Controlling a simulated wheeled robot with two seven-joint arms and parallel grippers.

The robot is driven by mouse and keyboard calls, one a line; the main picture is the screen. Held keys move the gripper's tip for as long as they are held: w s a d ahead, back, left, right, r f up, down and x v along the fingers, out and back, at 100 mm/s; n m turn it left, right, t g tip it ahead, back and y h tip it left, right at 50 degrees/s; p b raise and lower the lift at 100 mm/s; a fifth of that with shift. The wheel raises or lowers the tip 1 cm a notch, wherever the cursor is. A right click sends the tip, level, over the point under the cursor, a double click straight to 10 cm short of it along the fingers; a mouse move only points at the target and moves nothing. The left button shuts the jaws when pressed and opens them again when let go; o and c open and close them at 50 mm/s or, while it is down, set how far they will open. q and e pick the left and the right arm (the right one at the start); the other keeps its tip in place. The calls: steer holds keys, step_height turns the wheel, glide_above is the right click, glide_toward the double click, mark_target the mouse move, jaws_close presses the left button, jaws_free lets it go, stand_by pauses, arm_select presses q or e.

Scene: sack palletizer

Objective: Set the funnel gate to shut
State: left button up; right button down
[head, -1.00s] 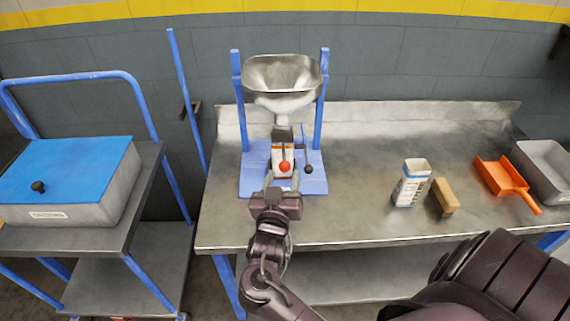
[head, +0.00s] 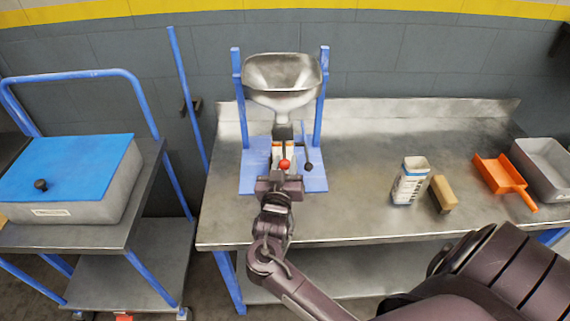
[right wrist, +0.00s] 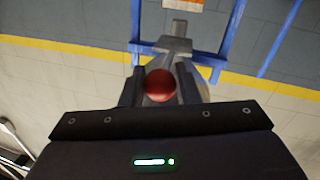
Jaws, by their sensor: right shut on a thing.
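The steel funnel (head: 282,78) stands on a blue frame (head: 319,110) at the back of the bench. A red knob (head: 285,164) sits in front, below its spout; it also shows in the right wrist view (right wrist: 160,85). My right gripper (head: 281,175) reaches the knob from the front and is shut on it, one finger on each side. An orange and white carton (head: 277,152) stands below the spout, partly hidden. A dark lever with a black knob (head: 308,167) is just right of the red knob. My left gripper is not in view.
On the bench to the right are an open carton (head: 409,182), a tan block (head: 443,194), an orange scoop (head: 502,180) and a grey bin (head: 546,160). A cart with a blue-lidded box (head: 68,172) stands left. The middle of the bench is clear.

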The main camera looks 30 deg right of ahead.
mark_target(284, 149)
steer(key=x, duration=0.3)
steer(key=b+x, duration=0.1)
steer(key=x, duration=0.1)
steer(key=shift+w+a, duration=0.4)
steer(key=shift+d, duration=0.1)
steer(key=shift+r, duration=0.15)
steer(key=c, duration=1.3)
jaws_free()
steer(key=shift+c, duration=0.2)
steer(key=shift+o, duration=1.1)
steer(key=shift+w, duration=0.15)
